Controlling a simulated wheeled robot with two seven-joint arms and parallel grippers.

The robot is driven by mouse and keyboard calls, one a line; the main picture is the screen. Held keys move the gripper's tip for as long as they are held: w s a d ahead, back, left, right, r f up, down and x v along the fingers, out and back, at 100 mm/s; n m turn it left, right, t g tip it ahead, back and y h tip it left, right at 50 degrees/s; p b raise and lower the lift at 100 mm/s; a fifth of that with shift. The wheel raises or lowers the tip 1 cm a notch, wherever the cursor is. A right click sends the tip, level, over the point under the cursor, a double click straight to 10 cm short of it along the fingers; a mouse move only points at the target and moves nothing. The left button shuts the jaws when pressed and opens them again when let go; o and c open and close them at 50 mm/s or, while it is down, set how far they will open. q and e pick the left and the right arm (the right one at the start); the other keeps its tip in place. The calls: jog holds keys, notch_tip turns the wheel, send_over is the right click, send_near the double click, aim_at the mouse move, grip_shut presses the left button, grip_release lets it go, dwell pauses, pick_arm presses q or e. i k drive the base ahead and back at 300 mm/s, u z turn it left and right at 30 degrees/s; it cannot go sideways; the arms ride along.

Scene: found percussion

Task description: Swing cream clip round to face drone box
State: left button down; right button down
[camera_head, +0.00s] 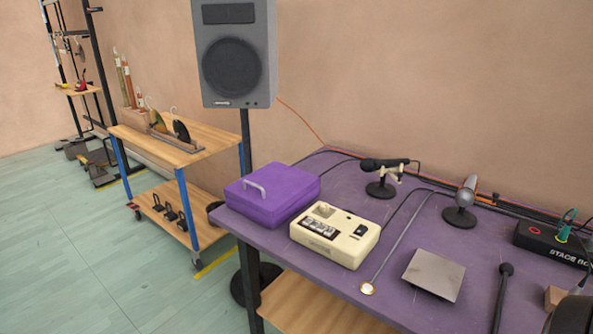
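The cream clip (397,174) sits on top of a short stand with a round black base (381,191), towards the back of the purple table. It bears a black microphone (388,163) lying about level, with its thick head end to the left. The clip is small here and partly hidden by the microphone. A cream box with buttons and a dark switch (347,250), which looks like the drone box, lies in front and to the left of the stand, apart from it.
A purple case with a handle (264,211) stands left of the cream box. A silver microphone on a stand (463,198), a grey plate (434,274) and a black stage box (550,241) lie to the right. Cables cross the purple table (345,182). A speaker (234,55) stands behind.

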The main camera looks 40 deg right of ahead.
aim_at(381, 172)
jog(key=u, duration=0.25)
jog(key=i, duration=1.3)
jog(key=z, duration=3.2)
